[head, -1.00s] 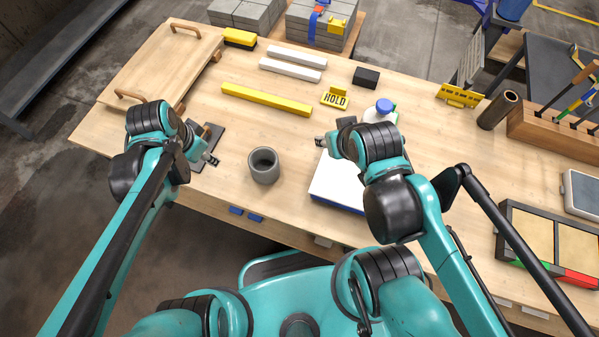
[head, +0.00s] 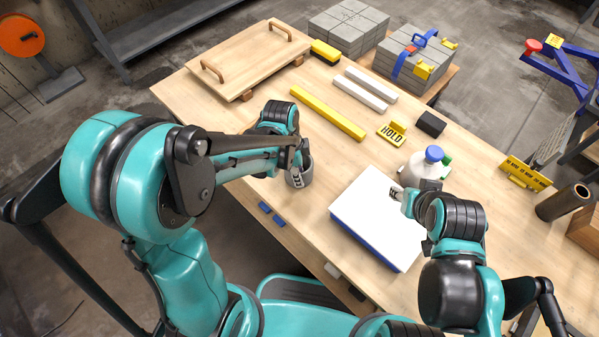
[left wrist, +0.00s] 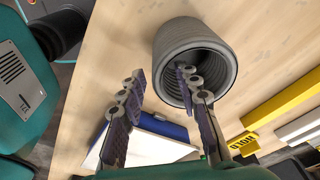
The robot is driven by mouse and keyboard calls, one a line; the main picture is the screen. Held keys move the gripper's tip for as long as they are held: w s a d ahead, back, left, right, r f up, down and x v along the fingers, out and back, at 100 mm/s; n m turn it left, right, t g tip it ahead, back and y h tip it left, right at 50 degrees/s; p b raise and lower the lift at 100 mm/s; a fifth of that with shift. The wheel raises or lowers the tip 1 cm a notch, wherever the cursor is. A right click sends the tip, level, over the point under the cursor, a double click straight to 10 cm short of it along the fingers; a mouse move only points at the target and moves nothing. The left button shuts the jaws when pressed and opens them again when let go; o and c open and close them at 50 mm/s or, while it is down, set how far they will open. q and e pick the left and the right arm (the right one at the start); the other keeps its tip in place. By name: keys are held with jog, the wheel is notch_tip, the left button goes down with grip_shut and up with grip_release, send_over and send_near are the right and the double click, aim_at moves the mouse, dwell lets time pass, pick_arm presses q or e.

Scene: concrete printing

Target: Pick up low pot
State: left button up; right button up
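The low pot is a grey, round, open-topped pot (head: 307,174) on the wooden table, partly hidden by my left gripper in the head view. In the left wrist view the pot (left wrist: 180,42) shows its ribbed inside. My left gripper (head: 297,168) is at the pot. In the left wrist view the left gripper (left wrist: 163,82) is open, with one finger in front of the pot's mouth and the other outside its wall. I cannot tell whether a finger is inside or touching. My right gripper (head: 396,193) is over the white-topped blue slab; its finger gap is too small to judge.
The white-topped blue slab (head: 365,222) lies right of the pot. A white bottle with a blue cap (head: 420,165), a yellow HOLD sign (head: 391,134) and a yellow bar (head: 328,110) stand behind. A wooden board with handles (head: 238,60) is at the back left.

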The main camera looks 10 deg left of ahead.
pick_arm(q)
notch_tip(320, 180, down, 3)
jog(key=shift+w+d+f+b, duration=0.1)
jog(key=shift+d+f+b, duration=0.1)
jog(key=shift+b, duration=0.35)
jog(key=shift+r, duration=0.1)
grip_shut()
jog(key=shift+r, duration=0.1)
